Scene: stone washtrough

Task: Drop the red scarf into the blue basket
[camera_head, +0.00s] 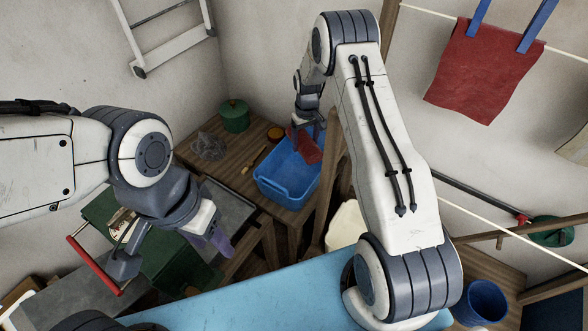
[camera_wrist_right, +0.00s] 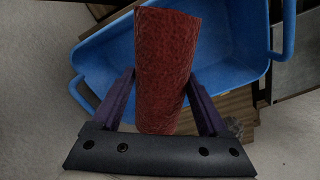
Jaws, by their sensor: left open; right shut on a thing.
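The red scarf (camera_head: 304,147) hangs from my right gripper (camera_head: 306,128), over the back right of the blue basket (camera_head: 268,187). In the right wrist view the scarf (camera_wrist_right: 165,70) lies between the two purple fingers of the gripper (camera_wrist_right: 160,100), with the basket (camera_wrist_right: 232,45) behind it. Whether the scarf touches the basket's inside I cannot tell. The basket stands upright on the wooden table. My left gripper (camera_head: 215,240) is open and empty, well to the front left of the basket.
A dark green pot (camera_head: 234,116), a grey crumpled thing (camera_head: 208,146) and a small brown jar (camera_head: 275,134) stand behind the basket. Another red cloth (camera_head: 475,70) hangs pegged to a line at the right. A dark blue bucket (camera_head: 482,303) stands at the front right.

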